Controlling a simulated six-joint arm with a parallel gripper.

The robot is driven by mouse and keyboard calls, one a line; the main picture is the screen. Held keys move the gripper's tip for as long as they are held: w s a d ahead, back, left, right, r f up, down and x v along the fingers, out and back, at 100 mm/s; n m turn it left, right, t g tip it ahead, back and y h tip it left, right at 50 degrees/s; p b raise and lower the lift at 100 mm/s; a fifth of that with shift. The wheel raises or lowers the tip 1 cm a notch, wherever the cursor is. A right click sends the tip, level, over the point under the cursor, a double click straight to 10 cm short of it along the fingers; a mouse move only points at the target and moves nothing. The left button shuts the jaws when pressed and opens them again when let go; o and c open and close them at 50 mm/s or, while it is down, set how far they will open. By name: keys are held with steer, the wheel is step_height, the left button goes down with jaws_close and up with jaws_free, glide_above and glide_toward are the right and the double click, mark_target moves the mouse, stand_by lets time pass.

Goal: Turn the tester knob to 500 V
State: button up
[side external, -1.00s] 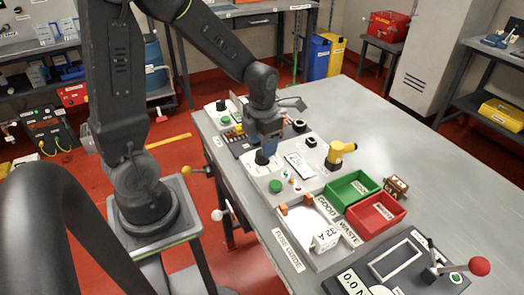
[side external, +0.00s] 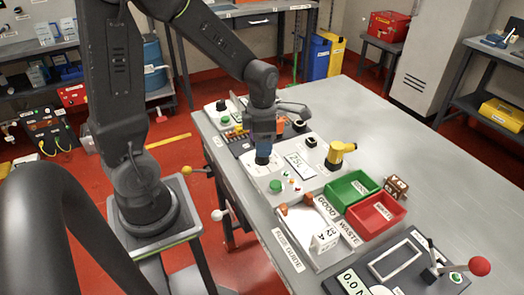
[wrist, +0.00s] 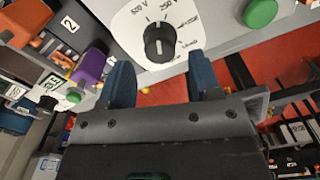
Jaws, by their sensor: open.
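The tester knob (wrist: 159,41) is black with a pale pointer mark and sits on a round white dial (wrist: 137,24). In the wrist view, one label to the upper right reads 250 V; the upper-left label is hard to read. My gripper (wrist: 162,82) is open, its two blue fingers apart on either side, just short of the knob in the picture. Contact cannot be told. In the side view my gripper (side external: 263,153) is directly over the dial and largely hides the knob. The tester display (side external: 299,164) beside it is too small to read surely.
A green button (side external: 275,186) is close to the dial. A yellow tool (side external: 341,153) stands to the right. A green bin (side external: 350,190) and red bin (side external: 377,211) lie nearer the camera.

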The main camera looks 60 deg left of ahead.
steer(key=shift+m, duration=0.3)
steer(key=shift+f, duration=1.75)
steer(key=c, duration=0.8)
steer(key=shift+o, duration=0.2)
steer(key=n, duration=0.5)
steer(key=o, duration=0.8)
steer(key=shift+c, duration=0.2)
steer(key=shift+r, duration=0.1)
